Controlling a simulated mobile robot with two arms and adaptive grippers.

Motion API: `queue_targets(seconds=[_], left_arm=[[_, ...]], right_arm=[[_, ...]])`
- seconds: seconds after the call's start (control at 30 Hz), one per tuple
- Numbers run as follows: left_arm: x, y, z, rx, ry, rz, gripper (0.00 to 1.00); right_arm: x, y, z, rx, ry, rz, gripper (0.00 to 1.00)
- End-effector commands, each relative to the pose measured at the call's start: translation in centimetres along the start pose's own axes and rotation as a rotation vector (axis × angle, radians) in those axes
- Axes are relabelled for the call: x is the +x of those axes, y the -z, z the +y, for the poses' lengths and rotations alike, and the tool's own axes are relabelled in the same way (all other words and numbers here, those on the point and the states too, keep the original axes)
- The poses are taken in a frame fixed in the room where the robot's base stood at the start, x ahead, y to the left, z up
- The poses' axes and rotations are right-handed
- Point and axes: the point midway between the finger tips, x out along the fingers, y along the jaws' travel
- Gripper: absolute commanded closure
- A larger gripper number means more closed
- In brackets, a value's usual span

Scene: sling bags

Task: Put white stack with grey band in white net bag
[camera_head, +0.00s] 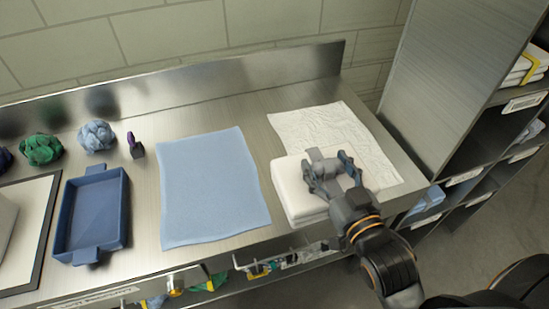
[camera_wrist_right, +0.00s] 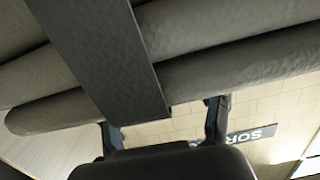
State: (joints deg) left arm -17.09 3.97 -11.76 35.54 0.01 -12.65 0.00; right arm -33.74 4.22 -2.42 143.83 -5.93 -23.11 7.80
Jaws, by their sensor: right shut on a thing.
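The white stack with grey band (camera_head: 291,187) lies at the right of the metal counter, partly over a white crinkled sheet (camera_head: 335,125). My right gripper (camera_head: 333,170) is over the stack and shut on it, near the grey band. In the right wrist view the folded layers of the stack (camera_wrist_right: 240,65) fill the upper part, with the dark band (camera_wrist_right: 105,55) across them. My right gripper's fingers (camera_wrist_right: 165,115) show below it. I cannot tell whether the stack is lifted. My left gripper is not in view.
A blue cloth (camera_head: 210,185) lies flat left of the stack. A blue tray (camera_head: 92,212), a green bundle (camera_head: 41,149), a light blue bundle (camera_head: 96,135) and a small purple-handled item (camera_head: 135,147) are further left. Shelves (camera_head: 480,160) stand at the right.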

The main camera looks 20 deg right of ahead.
Motion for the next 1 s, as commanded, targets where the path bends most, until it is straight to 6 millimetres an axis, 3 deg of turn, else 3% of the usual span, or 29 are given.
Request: queue_targets(seconds=[0.03,0.17,0.37,0.6,0.87,1.0], left_arm=[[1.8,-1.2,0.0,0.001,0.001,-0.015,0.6],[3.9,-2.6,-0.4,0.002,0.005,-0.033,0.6],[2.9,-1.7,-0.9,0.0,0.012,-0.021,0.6],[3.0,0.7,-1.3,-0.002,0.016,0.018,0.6],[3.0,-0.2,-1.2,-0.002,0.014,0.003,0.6],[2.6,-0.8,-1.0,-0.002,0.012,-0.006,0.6]], right_arm=[[0.9,-0.9,-0.5,0.004,0.002,0.014,0.98],[2.5,-1.6,-1.4,0.002,0.001,0.014,0.98],[6.5,-2.6,-3.9,0.003,0.002,0.006,0.98],[9.5,-6.7,-5.5,0.001,0.001,0.005,0.98],[10.7,-8.2,-6.2,0.001,0.001,0.006,0.98],[10.9,-10.2,-6.3,-0.002,0.0,0.001,0.98]])
